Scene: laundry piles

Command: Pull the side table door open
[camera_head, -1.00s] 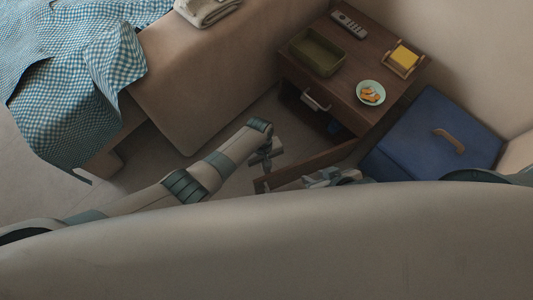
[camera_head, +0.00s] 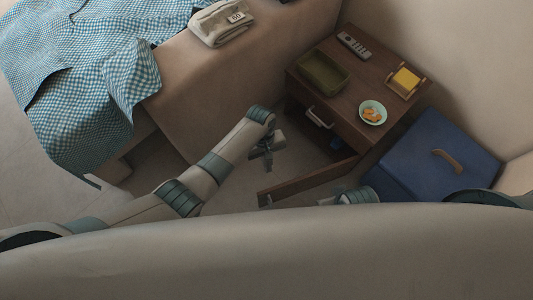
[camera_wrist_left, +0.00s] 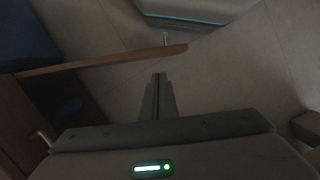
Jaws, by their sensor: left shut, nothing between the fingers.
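The brown wooden side table (camera_head: 335,93) stands at the upper right in the head view. Its door (camera_head: 305,181) is swung out wide from the table's front, and part of the interior shows dark. In the left wrist view the door (camera_wrist_left: 110,60) is a brown bar with a small metal handle (camera_wrist_left: 165,39) near its free end. My left gripper (camera_head: 267,163) is shut and empty, on the table side of the door and apart from it; its fingers (camera_wrist_left: 159,82) point towards the door. My right gripper's wrist (camera_head: 355,196) shows beyond the door; its fingers are mostly hidden.
On the table top are a green tray (camera_head: 323,73), a remote (camera_head: 354,45), a plate of food (camera_head: 373,113) and a yellow block in a holder (camera_head: 405,79). A drawer handle (camera_head: 319,118) sticks out. A blue lidded box (camera_head: 430,155) stands right. A bed with checked cloth (camera_head: 85,110) is left.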

